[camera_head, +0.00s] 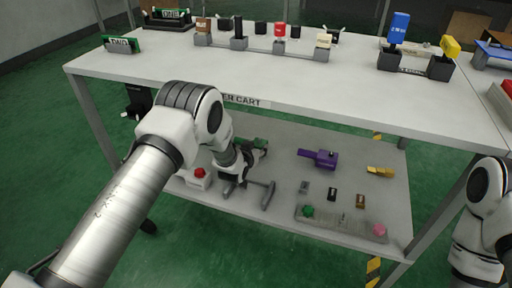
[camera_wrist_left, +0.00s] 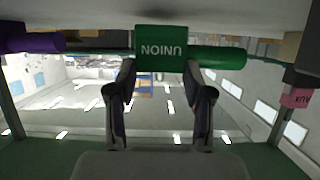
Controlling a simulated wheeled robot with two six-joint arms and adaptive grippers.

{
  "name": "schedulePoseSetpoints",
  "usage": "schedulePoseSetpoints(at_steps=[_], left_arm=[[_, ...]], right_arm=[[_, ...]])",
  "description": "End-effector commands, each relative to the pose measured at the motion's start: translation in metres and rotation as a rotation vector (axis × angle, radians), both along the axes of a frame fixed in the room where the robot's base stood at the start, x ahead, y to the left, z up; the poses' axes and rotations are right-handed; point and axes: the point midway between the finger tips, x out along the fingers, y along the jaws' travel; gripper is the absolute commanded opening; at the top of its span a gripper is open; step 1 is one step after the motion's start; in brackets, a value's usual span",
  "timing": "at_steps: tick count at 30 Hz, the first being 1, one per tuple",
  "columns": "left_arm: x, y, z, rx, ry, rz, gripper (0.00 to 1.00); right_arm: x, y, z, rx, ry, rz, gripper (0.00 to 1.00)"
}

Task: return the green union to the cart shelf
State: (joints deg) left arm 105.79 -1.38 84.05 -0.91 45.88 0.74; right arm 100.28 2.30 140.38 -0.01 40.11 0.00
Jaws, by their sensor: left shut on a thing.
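The green union (camera_wrist_left: 190,57) is a block with a tube through it, its label upside down in the left wrist view. In the head view it shows small and partly hidden (camera_head: 260,143), beyond my left gripper (camera_head: 250,158). The fingers of my left gripper also show in the wrist view (camera_wrist_left: 160,72), shut on the union from both sides. The union is over the cart's lower shelf (camera_head: 285,150); I cannot tell whether it touches the shelf. My right gripper is not in view.
A purple part (camera_head: 320,158) and a yellow part (camera_head: 380,171) lie on the lower shelf, right of the union. A red-buttoned box (camera_head: 198,178) is left of my gripper. A grey strip with knobs (camera_head: 340,222) lies along the front. The tabletop (camera_head: 290,80) overhangs the shelf.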

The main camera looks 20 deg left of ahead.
Motion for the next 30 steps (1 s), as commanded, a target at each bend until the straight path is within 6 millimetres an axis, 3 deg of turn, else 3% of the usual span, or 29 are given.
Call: schedulePoseSetpoints(at_steps=[7,8,9,10,19,23,30], left_arm=[[0.000,0.000,-0.004,0.000,-0.002,0.000,0.08],[0.000,0.000,-0.004,0.000,-0.001,0.000,0.58],[0.000,0.000,-0.004,0.000,-0.001,0.000,0.72],[0.000,0.000,-0.004,0.000,-0.001,0.000,0.76],[0.000,0.000,-0.003,0.000,-0.001,0.000,0.76],[0.000,0.000,0.012,0.000,-0.002,0.000,0.76],[-0.054,0.002,0.035,0.000,0.004,0.000,0.76]], right_arm=[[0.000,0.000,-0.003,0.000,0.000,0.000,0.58],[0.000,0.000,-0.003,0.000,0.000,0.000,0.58],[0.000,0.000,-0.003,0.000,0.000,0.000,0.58],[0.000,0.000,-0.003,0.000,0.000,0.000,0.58],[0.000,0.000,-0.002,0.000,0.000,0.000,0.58],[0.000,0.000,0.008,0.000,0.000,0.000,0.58],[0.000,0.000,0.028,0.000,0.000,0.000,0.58]])
